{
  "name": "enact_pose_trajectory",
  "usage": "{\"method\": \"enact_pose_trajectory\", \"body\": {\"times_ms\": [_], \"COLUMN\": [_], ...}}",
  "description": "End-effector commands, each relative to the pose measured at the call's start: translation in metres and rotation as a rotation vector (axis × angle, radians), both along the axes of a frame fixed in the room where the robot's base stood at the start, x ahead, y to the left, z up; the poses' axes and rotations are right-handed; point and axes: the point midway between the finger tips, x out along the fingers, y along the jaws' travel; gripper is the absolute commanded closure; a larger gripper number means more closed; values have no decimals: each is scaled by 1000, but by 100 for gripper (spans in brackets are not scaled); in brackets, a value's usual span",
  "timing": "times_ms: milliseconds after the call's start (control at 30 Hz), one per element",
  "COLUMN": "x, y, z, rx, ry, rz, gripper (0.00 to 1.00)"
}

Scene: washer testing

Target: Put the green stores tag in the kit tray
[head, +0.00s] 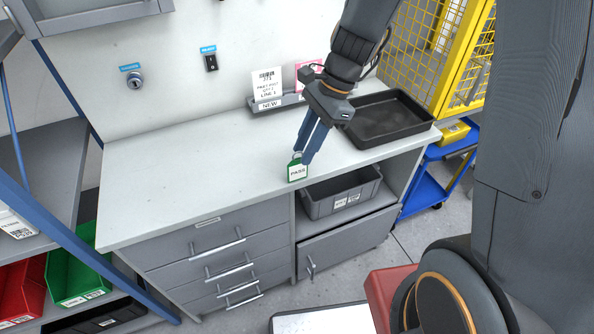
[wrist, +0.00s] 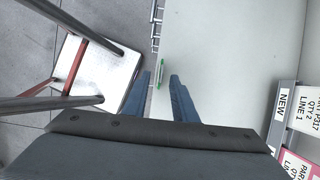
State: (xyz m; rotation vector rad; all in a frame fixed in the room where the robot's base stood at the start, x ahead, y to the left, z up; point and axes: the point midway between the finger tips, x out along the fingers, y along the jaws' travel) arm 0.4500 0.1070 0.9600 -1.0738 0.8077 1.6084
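The green stores tag (head: 297,171), lettered PASS, is at the front edge of the counter. In the wrist view it is a thin green strip (wrist: 161,74) seen edge-on. My gripper (head: 306,150) points down at the tag, and its blue fingers are close to it. In the wrist view the fingers (wrist: 161,82) stand apart, with the tag in line with the gap between their tips. I cannot tell whether either finger touches it. A shallow black tray (head: 372,139), which looks like the kit tray, lies empty on the counter's right end.
A grey bin (head: 322,206) sits on the shelf below the counter. A yellow mesh guard (head: 462,75) rises behind the black tray. The counter's left part (head: 170,170) is clear.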

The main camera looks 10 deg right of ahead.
Motion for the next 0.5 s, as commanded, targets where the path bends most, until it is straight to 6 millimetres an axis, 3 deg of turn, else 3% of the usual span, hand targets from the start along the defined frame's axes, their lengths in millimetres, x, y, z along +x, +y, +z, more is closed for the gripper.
{"method": "enact_pose_trajectory", "body": {"times_ms": [500], "x": [-7], "y": [21], "z": [-41], "rx": [-1], "ry": [4], "rz": [2], "gripper": [75]}}
